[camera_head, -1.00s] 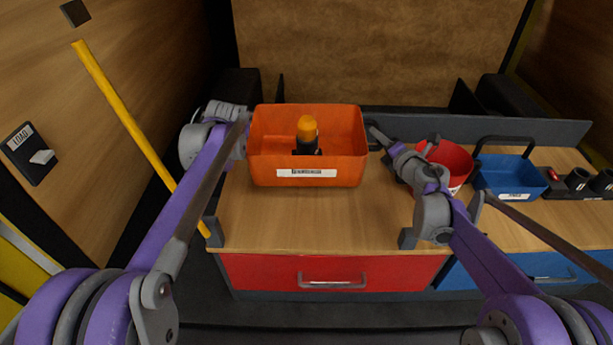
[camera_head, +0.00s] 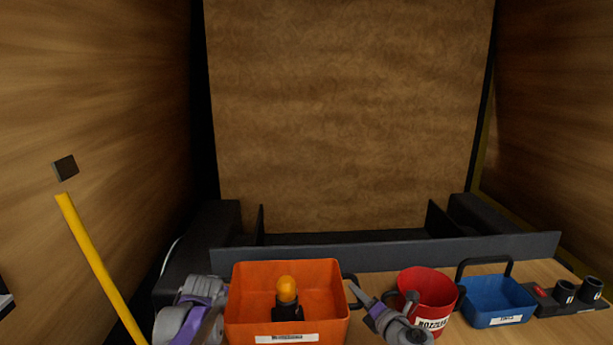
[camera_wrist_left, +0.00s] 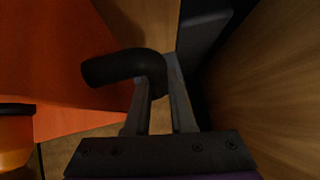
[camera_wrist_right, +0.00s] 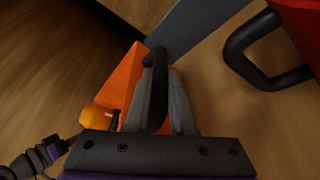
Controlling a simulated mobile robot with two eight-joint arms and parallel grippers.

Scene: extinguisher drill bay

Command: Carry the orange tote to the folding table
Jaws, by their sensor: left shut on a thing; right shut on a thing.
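The orange tote (camera_head: 325,327) is at the bottom of the head view, over the wooden bench top. A black item with an orange cap (camera_head: 287,292) stands inside it. My left gripper (camera_wrist_left: 160,90) is shut on the tote's black left handle (camera_wrist_left: 125,68) in the left wrist view. My right gripper (camera_head: 358,298) is at the tote's right side, shut on the right handle (camera_wrist_right: 155,75), clear in the right wrist view. The tote's underside is hidden, so I cannot tell whether it touches the bench. No folding table shows.
A red bucket (camera_head: 428,287) stands just right of my right gripper. A blue tray (camera_head: 500,302) with a black handle and a rack of black cups (camera_head: 565,292) stand farther right. A dark ledge (camera_head: 390,252) runs behind. A yellow pole (camera_head: 97,265) leans at left.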

